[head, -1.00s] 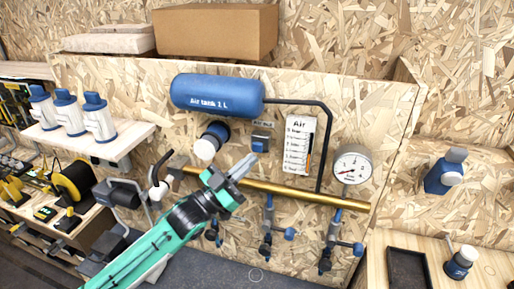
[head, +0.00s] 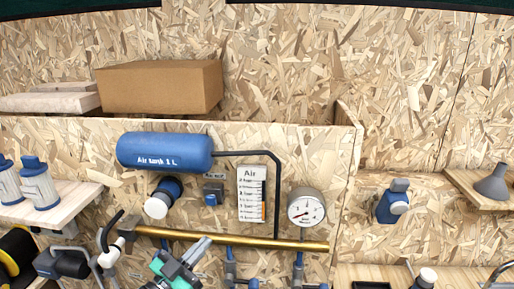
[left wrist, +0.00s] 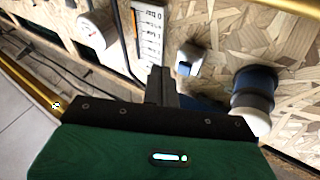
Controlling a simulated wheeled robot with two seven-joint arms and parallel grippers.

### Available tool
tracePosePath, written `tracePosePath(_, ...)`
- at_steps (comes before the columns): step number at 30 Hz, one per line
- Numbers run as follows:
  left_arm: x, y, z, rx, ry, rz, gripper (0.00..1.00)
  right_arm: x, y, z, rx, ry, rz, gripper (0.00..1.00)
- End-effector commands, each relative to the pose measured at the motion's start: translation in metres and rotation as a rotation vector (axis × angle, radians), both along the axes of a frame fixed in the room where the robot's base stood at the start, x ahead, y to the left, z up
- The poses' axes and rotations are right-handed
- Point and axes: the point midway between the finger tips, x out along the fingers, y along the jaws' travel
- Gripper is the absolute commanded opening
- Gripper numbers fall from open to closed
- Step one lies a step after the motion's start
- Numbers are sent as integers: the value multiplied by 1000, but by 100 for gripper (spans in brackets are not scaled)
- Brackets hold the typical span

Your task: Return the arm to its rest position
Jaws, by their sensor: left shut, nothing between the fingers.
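My left gripper (head: 196,252) is at the bottom of the head view, in front of the brass pipe (head: 290,245), with its fingers together and nothing between them. Its green and black arm mostly runs out of the picture below. In the left wrist view the closed fingers (left wrist: 162,84) point towards the chipboard panel, between the Air scale card (left wrist: 148,30) and the blue knob with the white cap (left wrist: 252,98). They look apart from both. My right gripper is in neither view.
The blue air tank (head: 165,152), black hose (head: 276,190) and pressure gauge (head: 306,207) are on the panel. A small blue switch (head: 212,195) sits above the gripper. Bottles (head: 40,185) stand on a left shelf. A cardboard box (head: 160,86) lies on top.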

Motion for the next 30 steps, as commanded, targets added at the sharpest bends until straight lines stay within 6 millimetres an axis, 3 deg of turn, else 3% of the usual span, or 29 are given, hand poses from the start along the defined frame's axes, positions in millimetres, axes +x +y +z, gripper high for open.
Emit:
tracePosePath(8, -45, 8, -107, 143, 467, 184, 0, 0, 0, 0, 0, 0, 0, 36)
tracePosePath(15, -123, 30, -187, 274, 899, 311, 0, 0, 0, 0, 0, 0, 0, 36)
tracePosePath(21, -190, 46, -223, 352, 1181, 372, 0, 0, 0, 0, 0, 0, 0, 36)
tracePosePath(30, -275, 61, -245, 428, 1501, 416, 0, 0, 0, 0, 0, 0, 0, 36)
